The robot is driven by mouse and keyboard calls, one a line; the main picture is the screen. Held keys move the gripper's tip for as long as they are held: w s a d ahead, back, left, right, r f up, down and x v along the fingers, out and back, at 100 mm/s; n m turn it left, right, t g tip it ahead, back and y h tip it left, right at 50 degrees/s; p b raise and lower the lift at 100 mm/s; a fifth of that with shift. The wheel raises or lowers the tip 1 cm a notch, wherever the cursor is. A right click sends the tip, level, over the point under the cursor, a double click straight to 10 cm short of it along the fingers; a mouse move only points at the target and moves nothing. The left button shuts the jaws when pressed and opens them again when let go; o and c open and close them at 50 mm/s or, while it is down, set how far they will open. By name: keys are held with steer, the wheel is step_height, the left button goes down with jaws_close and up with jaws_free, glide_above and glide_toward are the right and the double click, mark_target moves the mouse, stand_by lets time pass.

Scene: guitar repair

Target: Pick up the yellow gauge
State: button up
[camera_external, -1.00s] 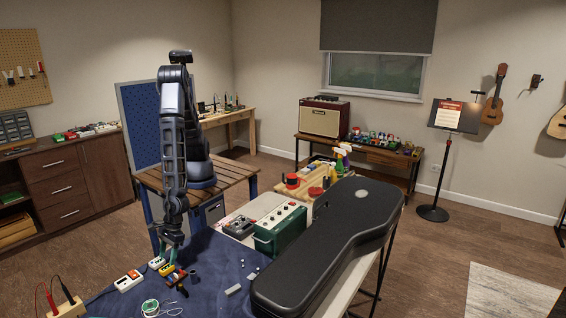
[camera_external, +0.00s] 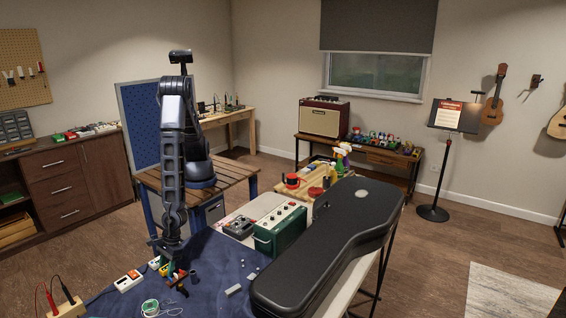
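Small yellow items lie on the dark blue cloth (camera_external: 215,268) at the front of the workbench. One yellow piece (camera_external: 165,269), which may be the gauge, shows just under my gripper (camera_external: 169,262). Another yellow-and-white piece (camera_external: 154,263) lies just to its left. They are too small to tell surely which is the gauge. My gripper points down, low over this cluster. Its fingers are small and partly hidden by my wrist, so I cannot see whether they are open or touch anything.
A white-and-red device (camera_external: 129,280) lies left of the cluster, and a solder spool (camera_external: 150,307) in front. A small dark cup (camera_external: 194,274) stands close on the right. A green amplifier box (camera_external: 280,229) and a black guitar case (camera_external: 325,250) fill the right side.

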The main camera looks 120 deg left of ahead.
steer(key=c, duration=0.7)
steer(key=shift+c, duration=0.2)
